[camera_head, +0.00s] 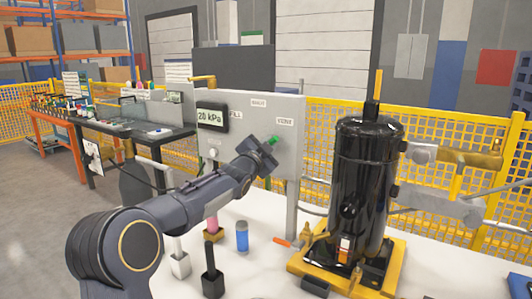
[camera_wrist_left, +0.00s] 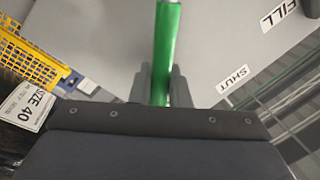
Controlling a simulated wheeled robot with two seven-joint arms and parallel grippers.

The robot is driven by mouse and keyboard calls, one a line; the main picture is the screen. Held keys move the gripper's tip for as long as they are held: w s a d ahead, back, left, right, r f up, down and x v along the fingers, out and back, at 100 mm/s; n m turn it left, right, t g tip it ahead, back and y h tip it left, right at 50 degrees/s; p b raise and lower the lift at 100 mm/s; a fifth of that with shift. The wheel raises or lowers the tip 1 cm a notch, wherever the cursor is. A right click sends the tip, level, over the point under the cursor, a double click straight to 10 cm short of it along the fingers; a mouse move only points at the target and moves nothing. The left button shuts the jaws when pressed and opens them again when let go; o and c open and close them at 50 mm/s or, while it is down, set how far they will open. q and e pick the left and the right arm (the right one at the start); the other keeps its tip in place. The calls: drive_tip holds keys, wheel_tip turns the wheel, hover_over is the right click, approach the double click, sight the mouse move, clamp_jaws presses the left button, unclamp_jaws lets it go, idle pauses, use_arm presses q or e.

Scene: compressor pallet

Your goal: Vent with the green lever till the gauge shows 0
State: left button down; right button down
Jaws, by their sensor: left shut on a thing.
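The green lever (camera_head: 272,140) is on the front of the grey panel (camera_head: 262,170). Its visible end lies between the FILL label (camera_head: 236,114) and the VENT label (camera_head: 284,121), nearer VENT. My left gripper (camera_head: 266,147) is shut on the lever and hides part of it. In the left wrist view the green lever (camera_wrist_left: 167,45) runs down between the two fingers (camera_wrist_left: 162,86). The SHUT label (camera_wrist_left: 232,79) is to the right of it. The gauge (camera_head: 211,117) on the panel reads about 20 kPa. My right gripper is not in view.
A black compressor (camera_head: 362,190) stands on a yellow pallet (camera_head: 300,262) right of the panel. A yellow fence (camera_head: 318,130) runs behind.

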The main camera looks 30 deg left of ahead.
use_arm(q)
drive_tip(key=shift+d+f+m+b, duration=0.2)
drive_tip(key=shift+f+m+b, duration=0.1)
idle(0.4)
drive_tip(key=c, duration=1.4)
unclamp_jaws()
drive_tip(key=shift+r, duration=0.1)
drive_tip(key=s+f+b, duration=0.1)
drive_tip(key=s, duration=0.6)
drive_tip(key=shift+s+d, duration=0.2)
drive_tip(key=shift+s, duration=0.2)
drive_tip(key=shift+f, duration=0.15)
